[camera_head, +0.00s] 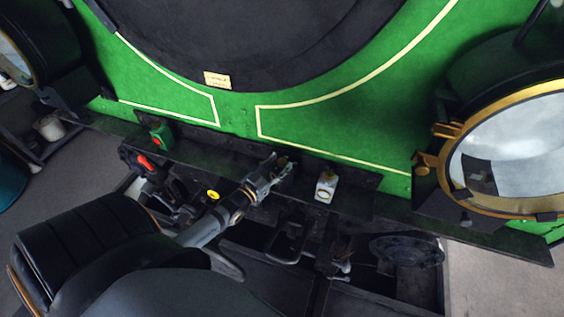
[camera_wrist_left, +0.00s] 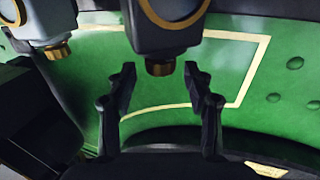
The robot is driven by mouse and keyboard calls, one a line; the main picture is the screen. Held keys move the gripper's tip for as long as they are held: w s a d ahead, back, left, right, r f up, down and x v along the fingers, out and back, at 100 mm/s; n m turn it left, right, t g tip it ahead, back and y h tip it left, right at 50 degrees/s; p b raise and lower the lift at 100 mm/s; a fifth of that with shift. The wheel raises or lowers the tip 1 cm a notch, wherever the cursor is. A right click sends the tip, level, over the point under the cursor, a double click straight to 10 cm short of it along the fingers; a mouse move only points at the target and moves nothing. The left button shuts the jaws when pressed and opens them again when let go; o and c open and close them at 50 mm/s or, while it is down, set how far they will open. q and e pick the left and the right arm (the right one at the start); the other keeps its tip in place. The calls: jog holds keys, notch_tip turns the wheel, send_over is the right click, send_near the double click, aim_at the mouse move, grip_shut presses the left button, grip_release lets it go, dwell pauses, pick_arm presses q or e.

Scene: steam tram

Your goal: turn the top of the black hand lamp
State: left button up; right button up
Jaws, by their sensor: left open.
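The black hand lamp (camera_wrist_left: 168,32) shows upside down at the top middle of the left wrist view, with a brass ring on its side. In the head view my left gripper (camera_head: 270,177) reaches in from the lower left, over the dark ledge. It largely hides the black lamp there. My right gripper is not in view.
A white lamp (camera_head: 326,187) stands close to the right of my gripper; it also shows in the left wrist view (camera_wrist_left: 40,22). A green lamp (camera_head: 160,135) stands farther left on the ledge (camera_head: 400,212). The green tram front (camera_head: 240,117) rises behind. A large brass-rimmed headlamp (camera_head: 448,178) is at right.

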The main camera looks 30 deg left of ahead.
pick_arm(q)
jog(key=shift+w+a+f, duration=0.1)
jog(key=shift+w+f, duration=0.05)
jog(key=shift+w, duration=1)
jog(key=shift+w+d, duration=0.15)
jog(key=shift+d, duration=0.3)
jog(key=c, duration=0.4)
jog(key=shift+a, duration=0.15)
grip_shut()
jog(key=shift+s+a, duration=0.15)
jog(key=shift+s, duration=0.1)
jog(key=shift+f+b, duration=0.1)
jog(key=shift+b, duration=0.35)
jog(key=m+g+h+b, duration=0.1)
jog(key=m+h+b, duration=0.2)
jog(key=b, duration=0.4)
jog(key=m+g+h+b, duration=0.2)
jog(key=m+h+b, duration=0.1)
jog(key=h+b, duration=0.2)
jog(key=shift+f+h+b, duration=0.15)
jog(key=shift+h+b, duration=0.25)
jog(key=shift+b, duration=0.65)
jog(key=shift+r+m+g+h+b, duration=0.3)
jog(key=shift+m+g+h+b, duration=0.25)
jog(key=shift+b, duration=0.2)
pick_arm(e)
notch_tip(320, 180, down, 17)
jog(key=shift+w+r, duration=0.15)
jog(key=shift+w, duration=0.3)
